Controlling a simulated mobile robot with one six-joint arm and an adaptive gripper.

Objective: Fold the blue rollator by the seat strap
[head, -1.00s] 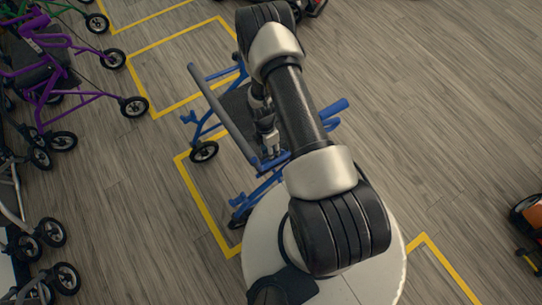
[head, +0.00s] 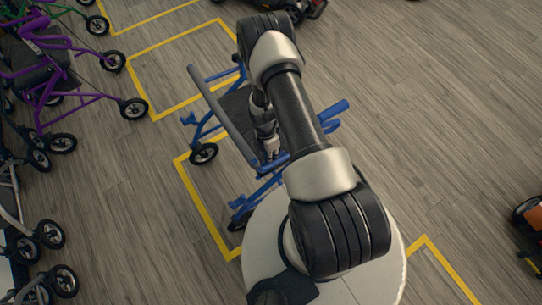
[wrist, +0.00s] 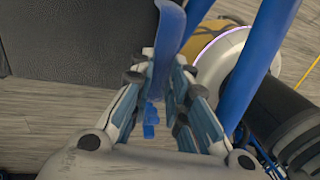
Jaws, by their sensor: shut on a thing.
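The blue rollator (head: 208,128) stands upright and open, with its dark seat (head: 236,108) spread between its blue frame sides. My arm covers part of it in the head view. My gripper (head: 270,150) is low over the seat's near edge. In the wrist view, my gripper (wrist: 162,72) has its fingers closed around a blue band, the seat strap (wrist: 170,32), which runs up between them. The dark seat (wrist: 75,45) lies to the left of the strap, and blue frame tubes (wrist: 255,55) are to the right.
A purple rollator (head: 62,92) and other walkers stand at the left. An orange and black vehicle (head: 530,222) is at the right edge. Yellow lines (head: 205,212) mark bays on the floor. The floor right of my arm is mostly clear.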

